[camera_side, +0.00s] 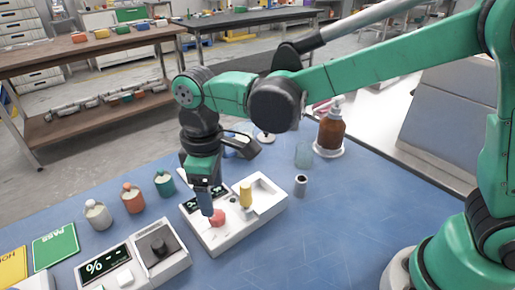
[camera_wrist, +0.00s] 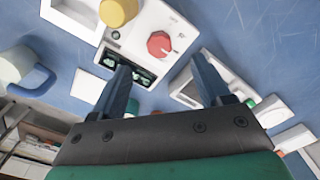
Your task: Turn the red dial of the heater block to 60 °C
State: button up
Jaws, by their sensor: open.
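The white heater block (camera_side: 262,212) stands on the blue table in the side view. Its red dial (camera_side: 217,217) sits near the front left; it also shows in the wrist view (camera_wrist: 159,44), with a pale pointer mark beside it. The block's dark display (camera_wrist: 140,73) is partly hidden by a finger, and I cannot read its value. My gripper (camera_side: 207,207) points down close above the dial. In the wrist view my gripper (camera_wrist: 161,62) is open and empty, with the dial just beyond and between the two fingertips. I see no contact with the dial.
A yellow-topped piece (camera_side: 246,193) stands upright on the block. Several bottles, including an orange one (camera_side: 132,198), line the left. A brown pump bottle (camera_side: 331,128) is behind. The table's right front is clear.

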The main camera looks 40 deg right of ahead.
aim_at(215, 215)
jog(key=n, duration=0.6)
jog(key=shift+f+n, duration=0.15)
jog(key=shift+n, duration=0.15)
jog(key=shift+f, duration=2.7)
grip_shut()
